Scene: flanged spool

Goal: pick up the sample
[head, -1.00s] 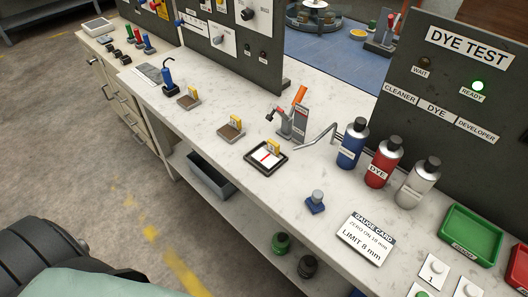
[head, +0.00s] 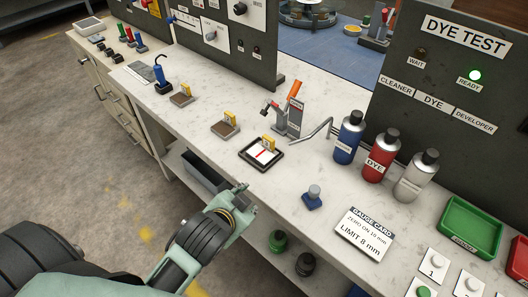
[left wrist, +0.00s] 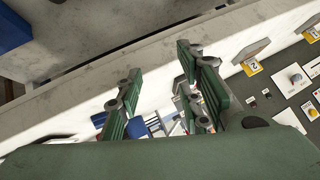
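No label in view names the sample. Small brown blocks with yellow tags stand on the bench: one at the left (head: 181,98) and one in the middle (head: 225,128). A third yellow tag (head: 268,142) stands at the back of a black-framed white pad (head: 262,153) with a red line. My left gripper (head: 243,192) is in front of the bench edge, below and left of the pad, apart from all of these. In the left wrist view its green fingers (left wrist: 162,92) are spread with nothing gripped. My right gripper is not in view.
An orange-handled device (head: 293,110) with a bent metal arm stands behind the pad. Blue, red (head: 381,158) and white bottles stand to the right. A blue-based knob (head: 313,197) and a gauge card (head: 364,234) lie near the front edge. A dark bin (head: 204,172) is on the lower shelf.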

